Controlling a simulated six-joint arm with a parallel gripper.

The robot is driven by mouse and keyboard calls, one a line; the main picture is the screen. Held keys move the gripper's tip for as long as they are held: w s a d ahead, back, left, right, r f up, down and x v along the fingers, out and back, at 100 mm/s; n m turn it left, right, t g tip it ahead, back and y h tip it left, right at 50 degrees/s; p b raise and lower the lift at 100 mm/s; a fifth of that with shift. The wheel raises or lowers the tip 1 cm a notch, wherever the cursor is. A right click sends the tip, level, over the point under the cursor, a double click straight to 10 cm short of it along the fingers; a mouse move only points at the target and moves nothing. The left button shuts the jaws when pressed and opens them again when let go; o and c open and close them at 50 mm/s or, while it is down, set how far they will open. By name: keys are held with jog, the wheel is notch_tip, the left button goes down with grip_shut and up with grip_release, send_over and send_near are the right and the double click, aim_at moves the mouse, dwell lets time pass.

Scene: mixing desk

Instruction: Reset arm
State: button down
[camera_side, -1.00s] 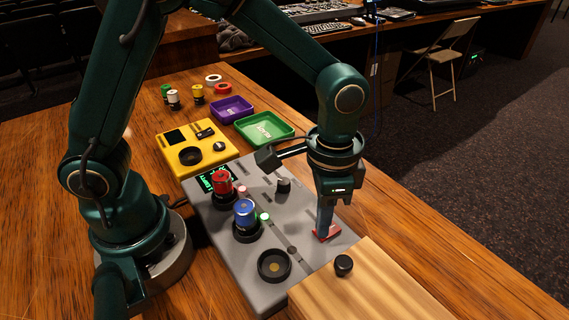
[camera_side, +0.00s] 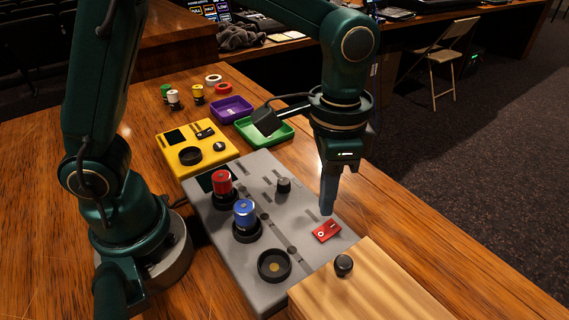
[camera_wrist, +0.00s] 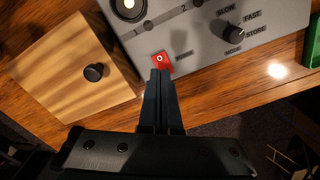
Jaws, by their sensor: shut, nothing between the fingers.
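My gripper (camera_side: 327,206) is shut and empty. Its tips are just above the red rocker switch (camera_side: 327,231) on the grey mixing panel (camera_side: 290,213), apart from it. In the wrist view the closed fingers (camera_wrist: 160,76) point at the red switch (camera_wrist: 162,60), whose round white mark shows. A red-capped canister (camera_side: 222,183) and a blue-capped canister (camera_side: 244,213) stand in black holders on the panel. A third black holder (camera_side: 274,265) has no canister in it. The small display on the panel (camera_side: 206,181) is dark.
A wooden box (camera_side: 375,290) with a black knob (camera_side: 343,265) stands at the panel's near side. A yellow device (camera_side: 196,155), a purple tray (camera_side: 232,109), a green tray (camera_side: 282,133) and several small canisters and rings lie beyond.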

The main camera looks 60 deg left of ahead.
jog(key=shift+r, duration=0.75)
